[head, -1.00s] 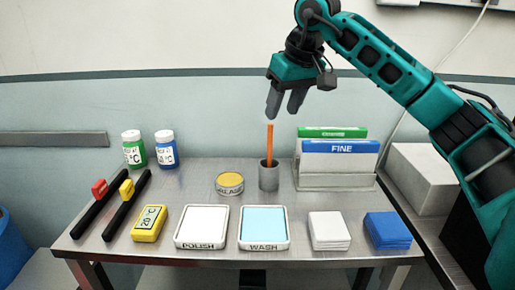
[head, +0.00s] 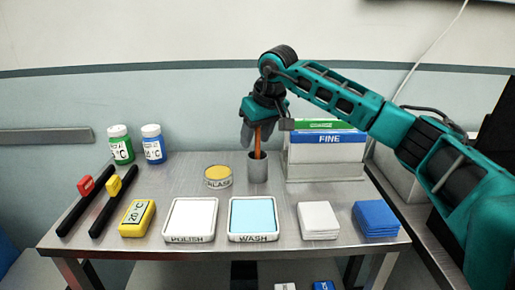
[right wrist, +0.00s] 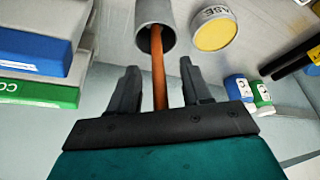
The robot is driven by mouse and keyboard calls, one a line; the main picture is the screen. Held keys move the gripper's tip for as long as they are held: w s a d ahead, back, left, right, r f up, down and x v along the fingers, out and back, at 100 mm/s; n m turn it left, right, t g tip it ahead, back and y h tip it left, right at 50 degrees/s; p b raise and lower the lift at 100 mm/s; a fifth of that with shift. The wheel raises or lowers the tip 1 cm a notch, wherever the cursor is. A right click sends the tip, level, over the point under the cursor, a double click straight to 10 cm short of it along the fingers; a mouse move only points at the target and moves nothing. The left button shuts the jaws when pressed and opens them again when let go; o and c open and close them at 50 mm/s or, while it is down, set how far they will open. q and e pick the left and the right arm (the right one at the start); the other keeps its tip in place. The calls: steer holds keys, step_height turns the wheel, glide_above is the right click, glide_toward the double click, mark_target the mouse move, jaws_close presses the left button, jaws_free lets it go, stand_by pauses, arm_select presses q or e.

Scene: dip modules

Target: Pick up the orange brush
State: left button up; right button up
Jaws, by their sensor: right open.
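The orange brush (head: 257,140) stands in a grey metal cup (head: 258,168) at the back middle of the table. My right gripper (head: 256,142) is at the upper part of the brush, above the cup. In the right wrist view the open fingers (right wrist: 158,88) stand on either side of the orange handle (right wrist: 158,70), with gaps on both sides. The handle's lower end is hidden in the cup (right wrist: 155,14). My left gripper is not in view.
A file rack (head: 326,172) with FINE and green-topped sheets stands close right of the cup. A yellow-topped GLASE tin (head: 218,177) stands to its left. WASH (head: 253,237) and POLISH (head: 190,238) trays lie in front.

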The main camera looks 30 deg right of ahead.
steer(key=shift+f, duration=0.1)
jaws_close()
stand_by(0.4)
step_height(320, 180, up, 20)
steer(key=p, duration=0.3)
stand_by(0.4)
